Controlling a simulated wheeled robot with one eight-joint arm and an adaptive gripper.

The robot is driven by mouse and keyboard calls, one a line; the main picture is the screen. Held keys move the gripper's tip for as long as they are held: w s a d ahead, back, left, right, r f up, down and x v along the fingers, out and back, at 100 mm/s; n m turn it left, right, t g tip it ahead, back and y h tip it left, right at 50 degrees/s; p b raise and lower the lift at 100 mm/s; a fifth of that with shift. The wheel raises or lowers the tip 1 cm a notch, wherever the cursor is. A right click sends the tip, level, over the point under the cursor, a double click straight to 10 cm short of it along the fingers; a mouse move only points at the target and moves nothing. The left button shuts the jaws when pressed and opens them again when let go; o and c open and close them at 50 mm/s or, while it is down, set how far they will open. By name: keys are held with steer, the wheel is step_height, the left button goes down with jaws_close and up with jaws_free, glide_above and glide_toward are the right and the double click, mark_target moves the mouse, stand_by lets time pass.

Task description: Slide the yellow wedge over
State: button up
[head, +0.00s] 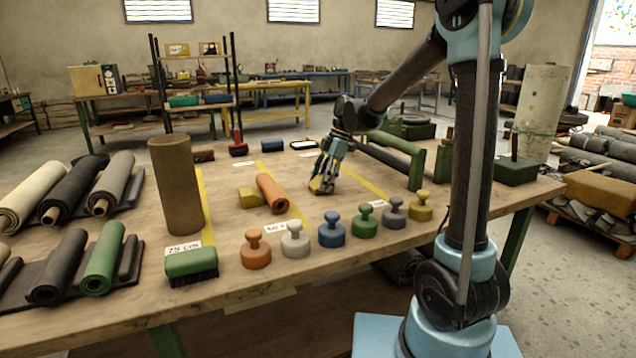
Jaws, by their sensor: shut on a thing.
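A yellow wedge (250,198) lies on the workbench, close against the left side of a small orange roll (271,193). My gripper (322,187) is low over the bench, to the right of the orange roll and apart from it. It is shut on a small yellow piece that shows between its fingertips and looks like a second yellow wedge. The fingers hide most of this piece, and I cannot tell whether it touches the bench top.
Several knobbed weights (331,231) line the front of the workbench (240,300). A tall brown roll (176,185) and a green brush (191,265) stand left. A green frame (395,155) is behind my gripper on the right. Yellow stripes cross the bench; room between roll and gripper is clear.

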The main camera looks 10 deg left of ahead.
steer(key=shift+w+d, duration=0.25)
steer(key=shift+d, duration=0.2)
steer(key=o, duration=1.2)
steer(key=v, duration=1.2)
